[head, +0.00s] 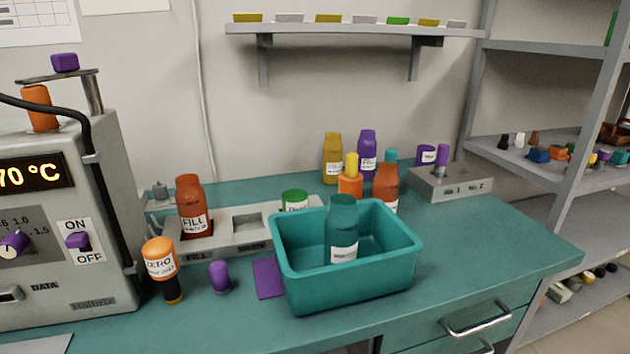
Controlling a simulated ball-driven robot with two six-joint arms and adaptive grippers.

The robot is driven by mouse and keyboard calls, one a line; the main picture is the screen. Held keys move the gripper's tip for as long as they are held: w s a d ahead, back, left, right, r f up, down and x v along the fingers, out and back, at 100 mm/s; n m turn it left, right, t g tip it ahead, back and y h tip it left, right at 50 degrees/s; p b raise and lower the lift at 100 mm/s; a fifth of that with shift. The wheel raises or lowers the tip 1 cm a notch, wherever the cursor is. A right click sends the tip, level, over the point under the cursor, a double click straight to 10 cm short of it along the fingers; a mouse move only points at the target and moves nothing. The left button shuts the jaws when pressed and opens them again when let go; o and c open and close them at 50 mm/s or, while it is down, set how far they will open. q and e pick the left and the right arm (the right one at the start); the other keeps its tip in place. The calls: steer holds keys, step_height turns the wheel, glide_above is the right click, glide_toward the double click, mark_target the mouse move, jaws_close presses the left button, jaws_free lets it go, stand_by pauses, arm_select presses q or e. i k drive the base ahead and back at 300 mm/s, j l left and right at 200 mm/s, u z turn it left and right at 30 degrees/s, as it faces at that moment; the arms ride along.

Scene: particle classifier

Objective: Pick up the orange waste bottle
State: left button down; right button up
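Several orange bottles are in the head view, and I cannot read a waste label on any. A red-orange bottle (190,205) with a white label stands upright on the grey fill station at left. A similar red-orange bottle (386,182) stands behind the teal bin, its lower part partly hidden. An orange container with a yellow top (350,180) stands beside it, also partly hidden by the bin. An orange-topped ZERO item (161,265) with a dark base stands on the bench front. Neither of my grippers is in view.
The teal bin (350,283) holds a teal bottle (342,232). A purple cap-like piece (219,277) and purple pad (268,278) lie left of it. A grey machine (85,200) fills the left. The bench (480,235) is clear at right.

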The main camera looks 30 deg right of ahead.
mark_target(386, 184)
steer(key=z, duration=1.25)
